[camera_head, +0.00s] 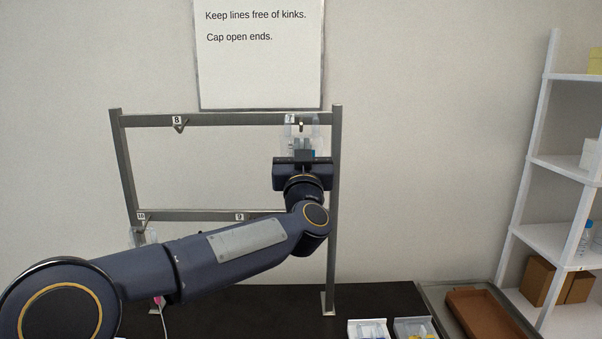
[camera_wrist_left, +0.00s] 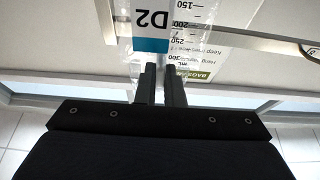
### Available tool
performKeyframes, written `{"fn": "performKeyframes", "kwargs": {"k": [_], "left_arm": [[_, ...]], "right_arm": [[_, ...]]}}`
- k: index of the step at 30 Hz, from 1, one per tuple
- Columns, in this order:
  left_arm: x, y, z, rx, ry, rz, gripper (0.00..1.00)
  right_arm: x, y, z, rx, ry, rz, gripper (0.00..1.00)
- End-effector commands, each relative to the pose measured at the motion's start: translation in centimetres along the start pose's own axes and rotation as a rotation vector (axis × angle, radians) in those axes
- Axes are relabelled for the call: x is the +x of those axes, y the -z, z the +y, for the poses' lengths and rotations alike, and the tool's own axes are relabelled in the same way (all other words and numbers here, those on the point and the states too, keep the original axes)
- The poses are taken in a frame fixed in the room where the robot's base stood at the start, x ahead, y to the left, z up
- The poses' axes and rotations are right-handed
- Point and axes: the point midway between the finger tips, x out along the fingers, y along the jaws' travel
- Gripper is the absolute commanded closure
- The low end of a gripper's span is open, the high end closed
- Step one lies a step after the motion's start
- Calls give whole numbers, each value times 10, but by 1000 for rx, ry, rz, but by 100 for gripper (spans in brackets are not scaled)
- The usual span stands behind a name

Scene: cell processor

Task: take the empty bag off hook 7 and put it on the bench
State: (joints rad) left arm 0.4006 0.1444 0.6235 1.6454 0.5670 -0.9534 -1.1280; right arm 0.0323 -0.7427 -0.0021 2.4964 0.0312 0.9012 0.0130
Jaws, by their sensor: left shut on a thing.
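The clear, flat bag (camera_head: 314,130) hangs at hook 7 (camera_head: 301,126), on the right end of the rack's top rail. In the left wrist view the bag (camera_wrist_left: 188,45) has a blue D2 label and printed volume marks, and I see no liquid in it. My left gripper (camera_head: 304,153) is in front of the rack, just below the hook. Its fingers (camera_wrist_left: 161,70) are shut on the bag. Whether the bag's hole is still around the hook is hard to tell. The dark bench (camera_head: 385,295) lies below. My right gripper is not in view.
The metal rack (camera_head: 337,200) stands on the bench. Hook 8 (camera_head: 180,126) is bare. A clear bag (camera_head: 138,238) hangs at hook 10, partly behind my arm. Two small trays (camera_head: 368,322) (camera_head: 415,320) are at the front. A brown tray (camera_head: 485,308) and white shelves (camera_head: 565,165) are right.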

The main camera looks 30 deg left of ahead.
Motion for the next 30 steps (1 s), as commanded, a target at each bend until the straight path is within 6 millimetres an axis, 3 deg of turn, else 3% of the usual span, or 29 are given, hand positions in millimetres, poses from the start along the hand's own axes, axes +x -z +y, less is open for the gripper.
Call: {"fn": "performKeyframes", "kwargs": {"k": [11, 30], "left_arm": [[-4, 2, 0, 0, 0, 0, 100], [-49, 23, 0, 0, 0, 1, 100]], "right_arm": [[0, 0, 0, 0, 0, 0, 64], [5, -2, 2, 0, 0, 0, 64]]}}
